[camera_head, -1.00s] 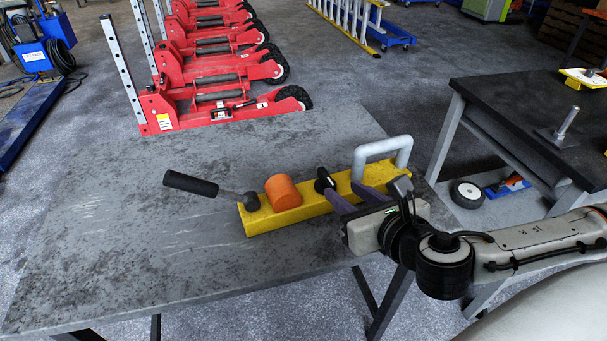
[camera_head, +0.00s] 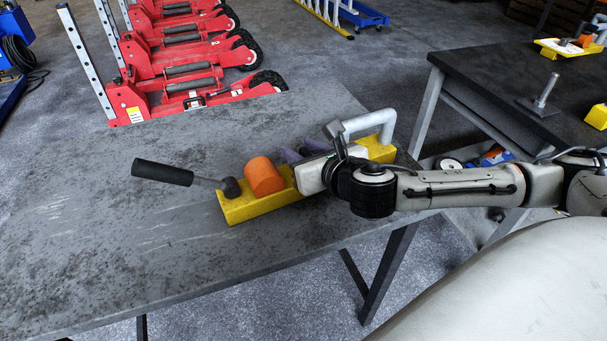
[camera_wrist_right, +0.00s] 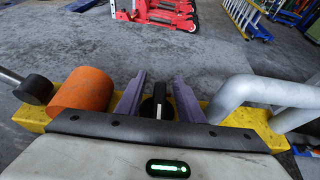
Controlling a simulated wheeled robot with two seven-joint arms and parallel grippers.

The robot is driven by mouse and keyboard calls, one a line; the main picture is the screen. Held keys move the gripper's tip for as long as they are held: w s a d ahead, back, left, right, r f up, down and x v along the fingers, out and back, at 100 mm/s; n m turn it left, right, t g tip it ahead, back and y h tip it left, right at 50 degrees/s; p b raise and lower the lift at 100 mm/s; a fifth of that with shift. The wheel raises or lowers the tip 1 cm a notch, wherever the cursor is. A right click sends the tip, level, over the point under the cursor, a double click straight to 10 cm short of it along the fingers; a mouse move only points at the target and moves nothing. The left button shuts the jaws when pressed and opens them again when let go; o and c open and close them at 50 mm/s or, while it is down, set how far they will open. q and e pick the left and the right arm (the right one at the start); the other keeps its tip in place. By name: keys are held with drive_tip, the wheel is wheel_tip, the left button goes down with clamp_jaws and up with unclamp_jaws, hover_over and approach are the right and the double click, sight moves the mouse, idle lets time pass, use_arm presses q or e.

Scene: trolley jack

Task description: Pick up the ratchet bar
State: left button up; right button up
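A yellow holder (camera_head: 243,209) lies on the grey table. A bar with a black grip (camera_head: 162,172), grey shaft and round black head lies at its left end. An orange cylinder (camera_head: 264,177) and a grey bent-tube handle (camera_head: 368,124) are on the holder. My right gripper (camera_head: 303,152) is low over the holder between these two. Its purple fingers (camera_wrist_right: 157,98) are apart, with an upright black piece (camera_wrist_right: 157,107) between them in the right wrist view. I cannot tell which black piece is the ratchet bar. My left gripper is out of view.
The left part of the grey table (camera_head: 120,255) is clear. A dark table (camera_head: 500,85) stands at the right with a metal pin piece (camera_head: 544,96) on it. Red trolley jacks (camera_head: 185,85) stand on the floor behind the table.

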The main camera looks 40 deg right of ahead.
drive_tip(key=shift+w+f, duration=0.1)
drive_tip(key=shift+w, duration=0.15)
clamp_jaws()
idle(1.2)
drive_tip(key=shift+r, duration=0.2)
